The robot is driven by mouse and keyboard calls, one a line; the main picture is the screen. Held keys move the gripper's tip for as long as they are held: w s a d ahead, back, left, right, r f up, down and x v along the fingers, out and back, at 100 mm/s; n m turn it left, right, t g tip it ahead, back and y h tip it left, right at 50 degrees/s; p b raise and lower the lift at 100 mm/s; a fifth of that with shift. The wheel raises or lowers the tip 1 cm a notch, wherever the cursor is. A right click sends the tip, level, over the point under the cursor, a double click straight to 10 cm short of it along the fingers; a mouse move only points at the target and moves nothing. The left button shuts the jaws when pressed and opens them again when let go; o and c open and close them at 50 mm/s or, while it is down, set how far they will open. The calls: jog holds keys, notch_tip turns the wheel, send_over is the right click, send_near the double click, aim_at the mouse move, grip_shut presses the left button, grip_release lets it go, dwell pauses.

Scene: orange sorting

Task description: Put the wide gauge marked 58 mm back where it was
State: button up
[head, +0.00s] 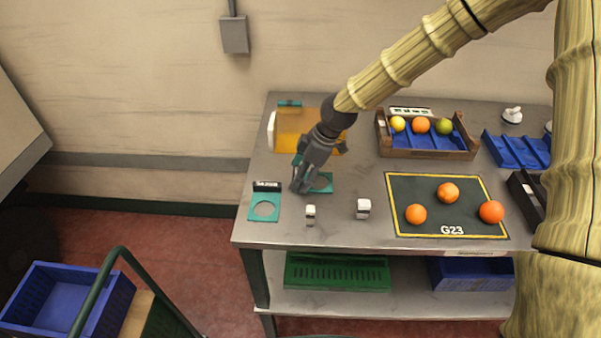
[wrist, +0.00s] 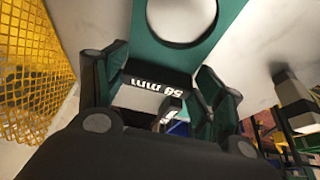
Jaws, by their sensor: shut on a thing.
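My gripper (head: 300,186) is shut on the black block marked 58 mm (wrist: 158,83) of a teal gauge. The gauge's plate (wrist: 215,12) has a round hole and shows beyond the fingers in the wrist view. In the head view this gauge (head: 327,188) is partly hidden by my gripper, low over the grey table (head: 345,236) near its left end. I cannot tell whether it touches the table. A second teal gauge (head: 256,213) with a black label block lies to the left; its marking is too small to read.
Two small white blocks (head: 310,215) (head: 363,209) stand in front. An orange netting roll (head: 291,128) lies behind my gripper. A dark G23 mat (head: 425,190) with three oranges and a wooden crate (head: 428,154) with fruit are to the right. The table's left edge is close.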

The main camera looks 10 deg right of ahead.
jog(key=shift+f, duration=0.1)
jog(key=o, duration=1)
jog(key=shift+o, duration=0.2)
jog(key=shift+o, duration=0.7)
notch_tip(320, 180, up, 8)
jog(key=p, duration=0.5)
jog(key=shift+p, duration=0.4)
